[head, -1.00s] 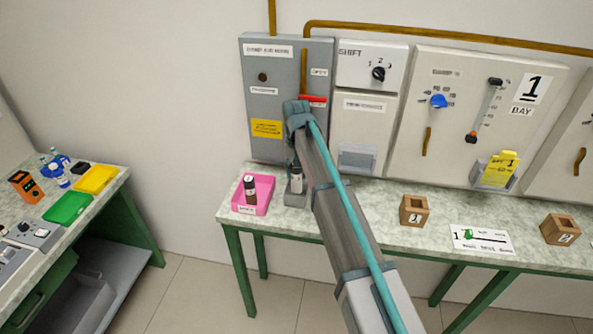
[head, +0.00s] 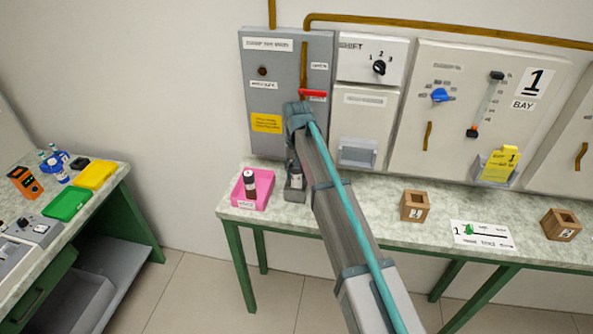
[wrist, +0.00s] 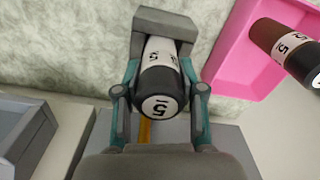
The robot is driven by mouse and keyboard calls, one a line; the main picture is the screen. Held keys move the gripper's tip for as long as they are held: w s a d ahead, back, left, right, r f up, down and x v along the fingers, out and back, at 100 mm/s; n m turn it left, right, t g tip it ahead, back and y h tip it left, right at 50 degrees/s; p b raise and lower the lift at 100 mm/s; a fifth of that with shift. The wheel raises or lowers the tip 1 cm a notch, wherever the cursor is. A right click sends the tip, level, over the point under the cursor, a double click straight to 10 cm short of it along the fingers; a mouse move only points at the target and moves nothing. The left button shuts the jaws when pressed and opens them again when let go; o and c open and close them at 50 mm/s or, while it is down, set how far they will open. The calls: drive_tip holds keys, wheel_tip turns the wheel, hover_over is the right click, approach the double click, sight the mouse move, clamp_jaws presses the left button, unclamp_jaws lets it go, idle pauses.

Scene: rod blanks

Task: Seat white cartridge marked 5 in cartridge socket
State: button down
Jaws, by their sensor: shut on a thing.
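The white cartridge (wrist: 158,62) has a black end cap marked 5, which faces the wrist camera. My gripper (wrist: 160,82) is shut on it, one finger on each side. The far end of the cartridge meets a grey block, the cartridge socket (wrist: 165,22); how deep it sits inside cannot be told. In the head view the socket (head: 293,196) stands on the bench beside the pink tray, and a little of the white cartridge (head: 297,181) shows above it. My gripper is mostly hidden there behind my arm.
A pink tray (head: 264,200) left of the socket holds a brown cartridge (head: 250,184) with a black end. A grey panel (head: 285,85) with a red handle (head: 313,93) rises behind. Wooden blocks (head: 414,206) stand farther right on the bench.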

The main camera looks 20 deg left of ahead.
drive_tip(key=shift+f, duration=0.7)
drive_tip(key=c, duration=0.6)
unclamp_jaws()
wheel_tip(320, 180, up, 12)
drive_tip(key=shift+r, duration=0.1)
